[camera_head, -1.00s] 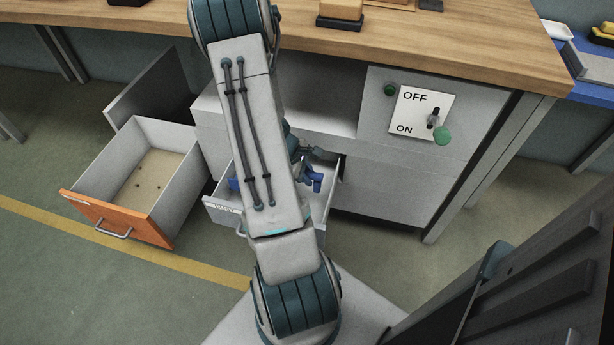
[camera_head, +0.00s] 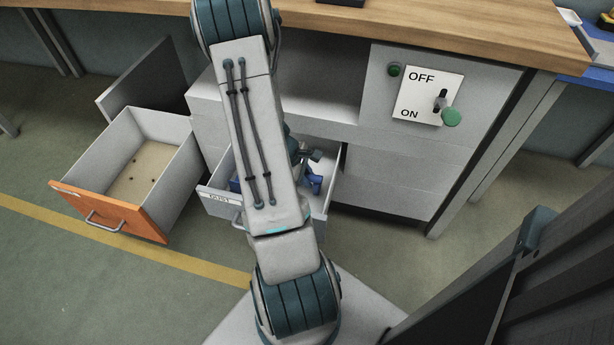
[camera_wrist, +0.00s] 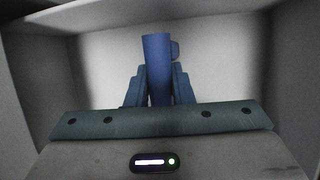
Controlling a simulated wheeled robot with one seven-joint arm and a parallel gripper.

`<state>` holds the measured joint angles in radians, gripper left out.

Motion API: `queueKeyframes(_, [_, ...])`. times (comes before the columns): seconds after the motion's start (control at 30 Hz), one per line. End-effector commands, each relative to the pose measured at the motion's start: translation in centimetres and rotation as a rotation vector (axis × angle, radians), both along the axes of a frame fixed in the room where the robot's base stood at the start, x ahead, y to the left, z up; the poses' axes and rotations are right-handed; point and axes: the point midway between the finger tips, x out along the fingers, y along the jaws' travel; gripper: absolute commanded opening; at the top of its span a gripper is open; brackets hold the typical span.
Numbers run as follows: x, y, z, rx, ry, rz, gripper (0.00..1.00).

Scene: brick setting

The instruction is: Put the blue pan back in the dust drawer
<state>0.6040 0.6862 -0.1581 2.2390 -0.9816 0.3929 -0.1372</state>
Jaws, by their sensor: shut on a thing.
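The blue pan (camera_wrist: 158,55) stands out between my fingers in the wrist view, with a small tab on its right side. My gripper (camera_wrist: 159,78) is shut on it. In the head view, blue parts of the pan (camera_head: 314,184) show beside my arm, inside the outline of the pulled-out drawer labelled DUST (camera_head: 212,205). My arm covers much of that drawer and most of the pan. In the wrist view, pale drawer walls surround the pan. I cannot tell whether the pan touches the drawer floor.
An orange-fronted drawer (camera_head: 112,211) stands open at the left, with small dark specks on its floor. A panel with an OFF/ON switch (camera_head: 428,97) is at the right of the cabinet. The wooden worktop (camera_head: 420,22) lies above. A dark slatted structure (camera_head: 520,260) fills the lower right.

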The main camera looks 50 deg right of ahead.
Motion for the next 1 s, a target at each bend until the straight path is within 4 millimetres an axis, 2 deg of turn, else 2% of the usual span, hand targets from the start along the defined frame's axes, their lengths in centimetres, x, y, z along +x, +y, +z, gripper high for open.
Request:
queueKeyframes(0.53, [0.01, 0.01, -0.87, 0.000, 0.000, 0.000, 0.00])
queueKeyframes(0.57, [0.01, 0.00, -0.75, 0.000, 0.000, 0.000, 0.29])
queueKeyframes(0.6, [0.01, -0.01, -0.72, 0.000, 0.000, 0.000, 0.40])
queueKeyframes(0.63, [0.00, 0.00, -0.73, 0.000, 0.000, 0.000, 0.46])
queueKeyframes(0.9, [0.01, 0.02, -0.67, 0.000, 0.000, 0.000, 0.46])
queueKeyframes(1.0, [0.20, 0.15, -0.03, -0.001, -0.002, 0.000, 0.46])
